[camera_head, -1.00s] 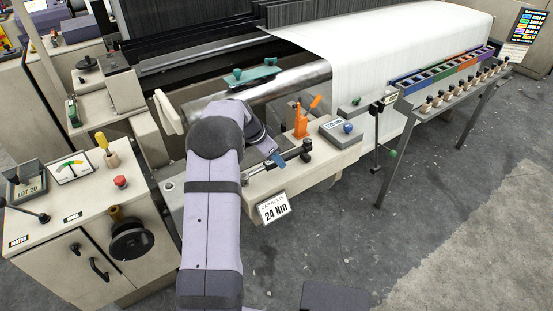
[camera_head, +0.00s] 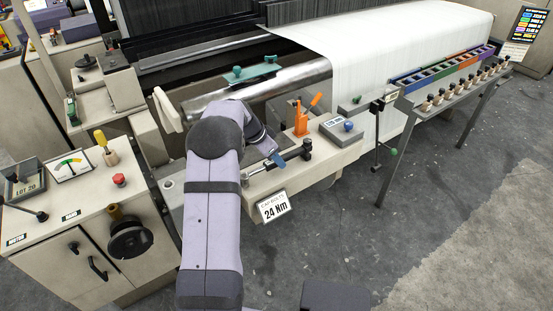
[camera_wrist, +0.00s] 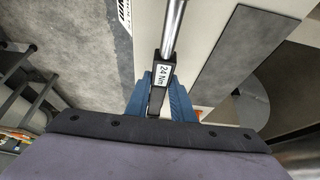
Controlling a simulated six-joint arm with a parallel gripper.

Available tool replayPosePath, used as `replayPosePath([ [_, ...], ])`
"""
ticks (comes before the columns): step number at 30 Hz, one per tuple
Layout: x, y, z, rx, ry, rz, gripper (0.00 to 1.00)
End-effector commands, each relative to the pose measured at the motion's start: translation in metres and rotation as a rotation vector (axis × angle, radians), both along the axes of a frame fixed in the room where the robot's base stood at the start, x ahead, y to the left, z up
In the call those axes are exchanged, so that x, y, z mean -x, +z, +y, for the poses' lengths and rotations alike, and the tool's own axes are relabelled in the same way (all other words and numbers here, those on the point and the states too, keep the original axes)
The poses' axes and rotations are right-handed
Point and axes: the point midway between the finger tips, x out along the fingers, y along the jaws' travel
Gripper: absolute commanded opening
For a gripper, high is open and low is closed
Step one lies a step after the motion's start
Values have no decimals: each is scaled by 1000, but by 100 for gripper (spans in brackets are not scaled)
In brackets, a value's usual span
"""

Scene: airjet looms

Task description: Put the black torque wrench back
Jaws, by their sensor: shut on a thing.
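In the wrist view, my gripper (camera_wrist: 159,98) is shut on the black handle, and the wrench (camera_wrist: 165,73) shows a "24 Nm" label and a bright metal shaft running upward. A "24 Nm" sign (camera_head: 274,207) hangs on the ledge front below the wrench. Whether the wrench touches the ledge I cannot tell. My forearm hides part of the ledge on the left.
A teal bracket (camera_head: 252,74) lies further back. The control cabinet (camera_head: 75,215) is at left. Open floor lies in front.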

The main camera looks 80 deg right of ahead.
Motion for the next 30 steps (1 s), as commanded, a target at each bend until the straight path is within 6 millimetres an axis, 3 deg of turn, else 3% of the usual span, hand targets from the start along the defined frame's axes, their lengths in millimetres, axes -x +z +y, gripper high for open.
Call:
replayPosePath([
  [20,0,-9,-1,3,0,0,0],
  [21,0,-9,-1,3,1,0,26],
  [23,0,-9,-1,3,0,0,41],
  [30,0,-12,1,-1,0,0,46],
])
